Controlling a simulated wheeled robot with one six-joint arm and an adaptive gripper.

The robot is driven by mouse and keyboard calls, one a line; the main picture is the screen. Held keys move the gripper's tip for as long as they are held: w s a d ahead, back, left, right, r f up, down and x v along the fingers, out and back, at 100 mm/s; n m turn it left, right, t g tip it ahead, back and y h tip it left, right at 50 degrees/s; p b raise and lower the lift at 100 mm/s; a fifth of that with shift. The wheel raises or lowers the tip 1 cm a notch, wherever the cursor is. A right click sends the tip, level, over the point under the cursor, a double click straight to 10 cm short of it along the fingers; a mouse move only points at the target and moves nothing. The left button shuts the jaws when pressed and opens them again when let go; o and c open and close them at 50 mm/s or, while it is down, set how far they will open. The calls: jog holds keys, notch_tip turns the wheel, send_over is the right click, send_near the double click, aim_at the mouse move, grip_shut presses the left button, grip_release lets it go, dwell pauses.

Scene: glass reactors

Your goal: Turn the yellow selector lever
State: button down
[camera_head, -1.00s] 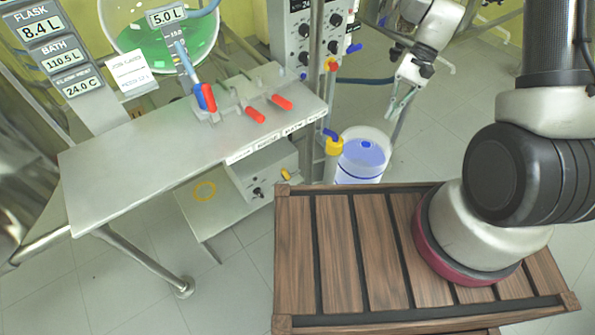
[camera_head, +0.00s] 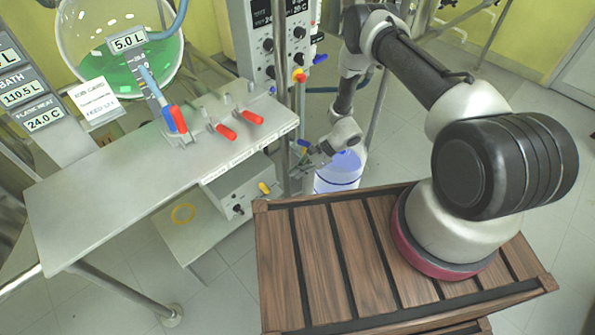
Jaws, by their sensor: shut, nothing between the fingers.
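A small yellow lever (camera_head: 264,188) sticks out from the front of the grey-white control box (camera_head: 232,192) under the bench. A black knob (camera_head: 238,209) is beside it on the same box. My gripper (camera_head: 304,162) is shut and empty. In the picture it lies to the right of the yellow lever and a little above it, in front of the upright poles and left of the clear vessel (camera_head: 338,172). The fingertips are small, and I see a gap in the picture between them and the lever. A blue handle (camera_head: 304,142) shows just above my gripper; its yellow fitting is mostly hidden.
The metal bench (camera_head: 120,180) carries red-handled valves (camera_head: 226,131). A green-filled flask (camera_head: 120,60) stands behind. A yellow ring (camera_head: 183,213) lies on the lower shelf. My arm spans the right side.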

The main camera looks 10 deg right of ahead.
send_near(268, 190)
jog(key=x, duration=0.5)
jog(key=shift+w+a+f, duration=0.1)
jog(key=shift+a+f, duration=0.15)
jog(key=shift+f, duration=0.1)
jog(key=shift+a+r+t+h, duration=0.1)
jog(key=shift+a+t+h, duration=0.25)
jog(key=shift+h, duration=0.15)
jog(key=shift+s+a, duration=0.15)
jog(key=shift+s, duration=0.15)
jog(key=shift+s+a+r, duration=0.1)
jog(key=shift+s+a, duration=0.55)
jog(key=shift+a, duration=0.3)
